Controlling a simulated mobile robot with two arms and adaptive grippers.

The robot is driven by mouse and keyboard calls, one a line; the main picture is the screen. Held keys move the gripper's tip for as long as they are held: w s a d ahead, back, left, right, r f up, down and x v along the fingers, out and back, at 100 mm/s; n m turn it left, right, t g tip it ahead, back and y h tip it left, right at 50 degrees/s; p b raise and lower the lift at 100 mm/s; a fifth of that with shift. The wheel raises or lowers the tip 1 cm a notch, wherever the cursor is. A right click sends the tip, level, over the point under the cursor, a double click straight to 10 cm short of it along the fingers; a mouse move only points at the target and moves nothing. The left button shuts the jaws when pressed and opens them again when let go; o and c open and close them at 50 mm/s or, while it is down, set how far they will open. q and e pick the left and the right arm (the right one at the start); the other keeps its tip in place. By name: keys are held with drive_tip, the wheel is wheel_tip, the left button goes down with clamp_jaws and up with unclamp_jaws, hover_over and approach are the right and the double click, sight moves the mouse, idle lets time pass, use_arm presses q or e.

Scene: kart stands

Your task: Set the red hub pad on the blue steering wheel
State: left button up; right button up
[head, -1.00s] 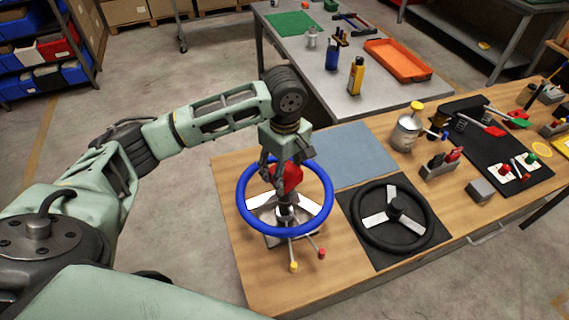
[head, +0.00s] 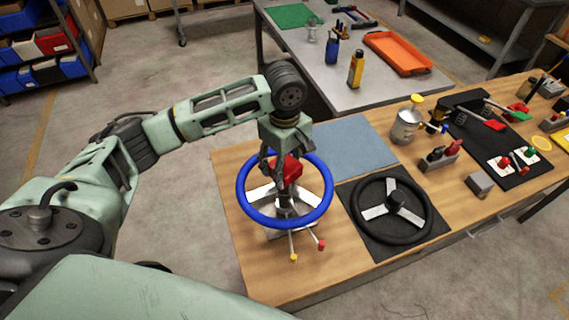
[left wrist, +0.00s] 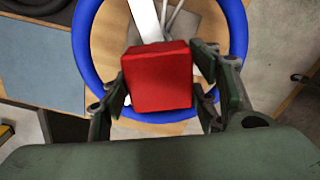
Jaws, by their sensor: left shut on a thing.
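The red hub pad (head: 290,169) is held between the fingers of my left gripper (head: 279,172), over the middle of the blue steering wheel (head: 240,190). In the left wrist view the red pad (left wrist: 158,78) sits between both fingers, in front of the blue ring (left wrist: 84,48). The wheel has pale spokes and is mounted on a stand on the wooden bench. The pad and fingers hide the wheel's centre, so I cannot tell whether the pad touches the hub. My right gripper is out of view.
Two levers with yellow (head: 294,258) and red (head: 322,245) knobs stick out below the wheel. A black steering wheel (head: 430,215) lies on a dark mat to the right. A blue-grey mat (head: 350,145) behind is bare. A grey block (head: 479,183) stands farther right.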

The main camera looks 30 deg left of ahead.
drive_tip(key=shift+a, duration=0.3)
use_arm(q)
drive_tip(key=shift+f, duration=0.6)
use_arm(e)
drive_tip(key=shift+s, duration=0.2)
use_arm(q)
drive_tip(key=o, duration=0.9)
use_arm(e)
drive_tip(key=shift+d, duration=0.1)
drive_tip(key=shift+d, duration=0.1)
use_arm(q)
drive_tip(key=shift+r, duration=5.55)
